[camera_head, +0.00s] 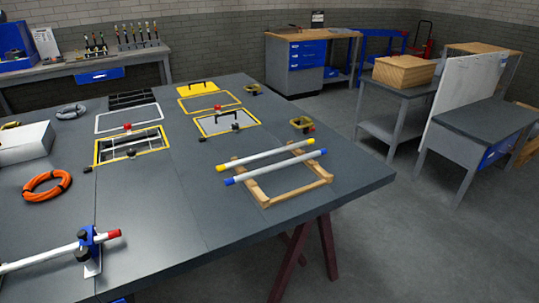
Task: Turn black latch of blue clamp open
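The blue clamp (90,241) stands on the dark table at the lower left. It is around a white pipe (45,257) with a red end cap (113,233). A small black part at the clamp's lower left looks like the black latch (83,254). Its exact position is too small to tell. The clamp sits on a light metal bracket (93,268). Neither of my grippers is in view.
The dark table (170,235) is clear to the right of the clamp. An orange cable coil (29,187) lies behind the clamp. A wooden frame (262,195) carries two white pipes farther right. Yellow-framed panels (110,156) lie toward the back.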

